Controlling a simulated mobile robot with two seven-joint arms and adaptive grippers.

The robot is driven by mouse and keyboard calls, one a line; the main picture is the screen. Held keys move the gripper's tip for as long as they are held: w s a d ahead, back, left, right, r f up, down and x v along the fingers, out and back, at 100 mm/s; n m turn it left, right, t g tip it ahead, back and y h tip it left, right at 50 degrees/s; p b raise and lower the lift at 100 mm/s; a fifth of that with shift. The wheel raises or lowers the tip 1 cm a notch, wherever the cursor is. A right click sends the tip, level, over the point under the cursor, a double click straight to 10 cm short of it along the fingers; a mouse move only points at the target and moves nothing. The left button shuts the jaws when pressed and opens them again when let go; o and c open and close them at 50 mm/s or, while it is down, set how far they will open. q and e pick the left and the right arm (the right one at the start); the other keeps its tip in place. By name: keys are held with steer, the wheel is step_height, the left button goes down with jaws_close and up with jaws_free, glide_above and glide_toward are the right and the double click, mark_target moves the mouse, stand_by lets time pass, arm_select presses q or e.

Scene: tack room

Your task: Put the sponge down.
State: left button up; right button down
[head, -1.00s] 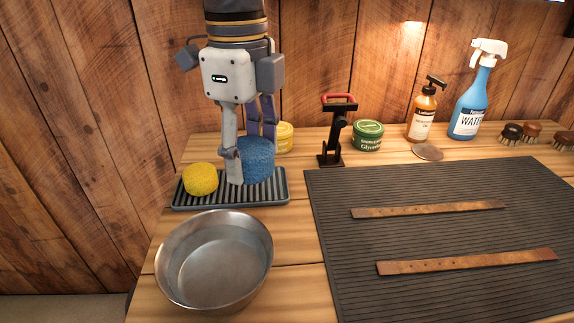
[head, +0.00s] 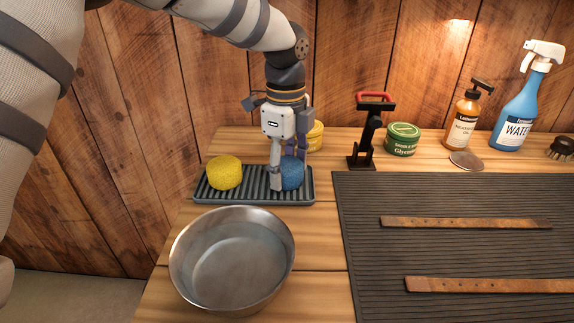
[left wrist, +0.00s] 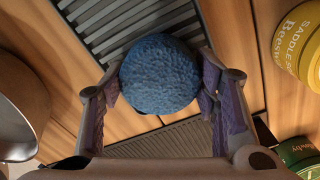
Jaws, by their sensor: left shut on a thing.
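The blue sponge (head: 292,173) is at the right end of the grey ribbed tray (head: 210,197). My left gripper (head: 286,176) points down over the tray and is shut on the blue sponge, with a finger on either side. In the left wrist view the sponge (left wrist: 160,75) sits between both fingers, in front of the tray's slats (left wrist: 110,25). Its base looks level with the tray, but a finger partly hides it, so I cannot tell whether it touches. A yellow sponge (head: 224,172) stands at the tray's left end. My right gripper is not in view.
A metal bowl (head: 232,262) stands in front of the tray. A yellow tin (head: 315,136) is close behind the gripper. A black stand with a red handle (head: 368,135) and a green tin (head: 403,139) are to the right. A dark mat (head: 450,255) holds two leather straps.

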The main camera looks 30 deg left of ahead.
mark_target(286, 165)
arm_select(q)
steer(key=shift+r, duration=0.1)
steer(key=o, duration=0.8)
steer(key=shift+o, duration=0.2)
step_height(286, 165, up, 12)
steer(key=shift+s, duration=0.1)
jaws_close()
stand_by(0.6)
